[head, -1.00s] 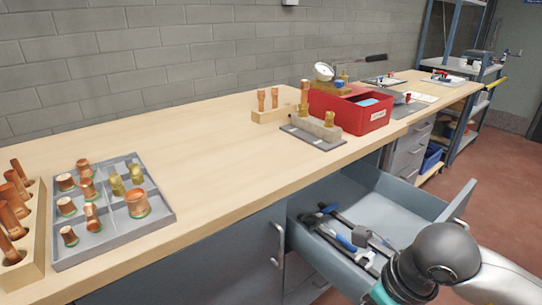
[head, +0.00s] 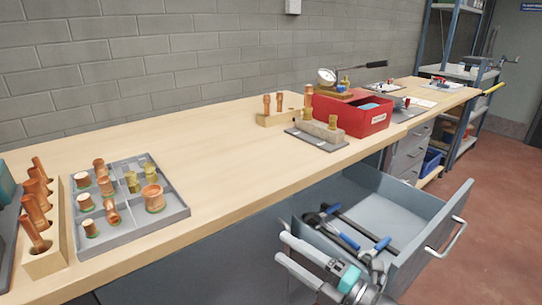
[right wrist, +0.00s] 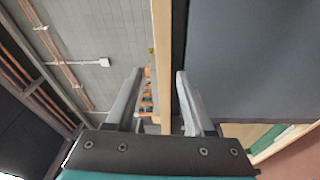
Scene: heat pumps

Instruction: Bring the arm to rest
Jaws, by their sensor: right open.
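My right gripper (head: 281,241) is in the head view, at the left side of the open drawer in front of the bench. Its two fingers point left toward the cabinet front and stand apart with nothing between them. The right wrist view also shows the open, empty fingers (right wrist: 158,76), with the bench edge running up between them in the picture. My right arm comes in from the bottom edge of the head view, in front of the drawer. My left gripper is not in view.
The drawer (head: 458,220) stands pulled out and holds several blue-and-black tools (head: 350,238). On the bench (head: 225,165) are a grey tray (head: 183,214) of copper fittings, a wooden block (head: 45,262) with copper pieces and a red bin (head: 365,122). The bench middle is clear.

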